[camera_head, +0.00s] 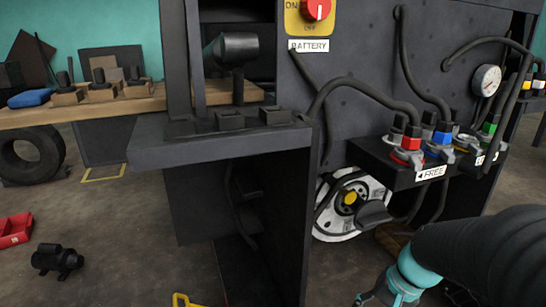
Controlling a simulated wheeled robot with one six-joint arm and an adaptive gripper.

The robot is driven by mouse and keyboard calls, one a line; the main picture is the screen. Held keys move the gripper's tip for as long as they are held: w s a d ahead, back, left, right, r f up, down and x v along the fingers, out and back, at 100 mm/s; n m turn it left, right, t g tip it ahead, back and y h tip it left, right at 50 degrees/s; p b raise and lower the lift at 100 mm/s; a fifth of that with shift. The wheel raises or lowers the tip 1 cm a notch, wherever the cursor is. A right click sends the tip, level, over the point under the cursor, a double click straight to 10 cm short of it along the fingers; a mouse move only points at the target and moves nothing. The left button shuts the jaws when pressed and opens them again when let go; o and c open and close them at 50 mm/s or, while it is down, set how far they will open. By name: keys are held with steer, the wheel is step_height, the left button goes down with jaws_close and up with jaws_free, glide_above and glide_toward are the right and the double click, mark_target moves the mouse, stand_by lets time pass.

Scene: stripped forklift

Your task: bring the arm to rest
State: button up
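Part of my arm enters at the lower right of the head view, with a thick black section and a turquoise joint. It runs down to the bottom edge, where the picture cuts it off. My gripper's fingers do not show, so I cannot see whether they hold anything. The arm appears in front of the lower right of the dark forklift body (345,115). I cannot tell whether it touches anything.
A shelf (440,172) labelled FREE carries red, blue and green connectors with hoses. A white wheel (332,222) is below. A wooden bench (30,115) stands at the left. A red bin (15,230) and a black motor-like part (57,260) lie on open floor.

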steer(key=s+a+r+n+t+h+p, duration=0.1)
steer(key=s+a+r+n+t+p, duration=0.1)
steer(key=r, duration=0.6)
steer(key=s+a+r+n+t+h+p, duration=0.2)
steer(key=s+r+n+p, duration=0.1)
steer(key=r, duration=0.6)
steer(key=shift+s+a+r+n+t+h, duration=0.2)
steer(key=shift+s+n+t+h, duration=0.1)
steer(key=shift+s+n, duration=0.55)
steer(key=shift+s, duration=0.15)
